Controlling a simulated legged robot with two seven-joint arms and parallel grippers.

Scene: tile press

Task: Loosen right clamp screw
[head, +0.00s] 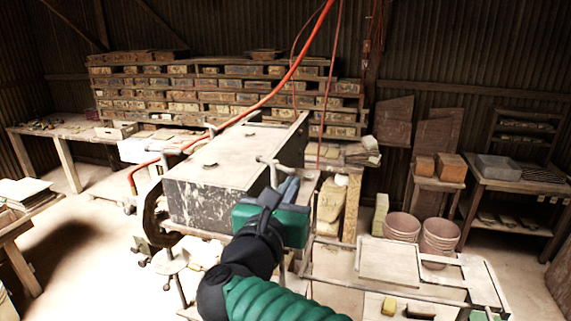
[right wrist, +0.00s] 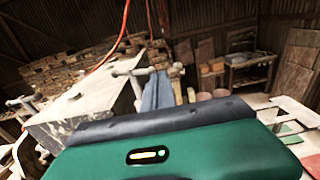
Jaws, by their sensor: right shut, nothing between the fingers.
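The right clamp screw (head: 267,161) is a pale T-shaped bar on a rod at the right front corner of the large box-like press (head: 210,206). It also shows in the right wrist view (right wrist: 133,73), just left of the fingers. My right gripper (head: 288,186), with a green body and blue-grey fingers, is just in front of and to the right of the screw's rod. Its fingers (right wrist: 158,92) are shut with nothing between them. I cannot tell if they touch the rod. My left gripper is not in view.
A red hose (head: 262,105) hangs across the press from above. Shelves of tile moulds (head: 225,83) stand behind. Two pinkish buckets (head: 438,235) and a metal frame table (head: 388,262) stand to the right. Open floor (head: 95,235) lies to the left.

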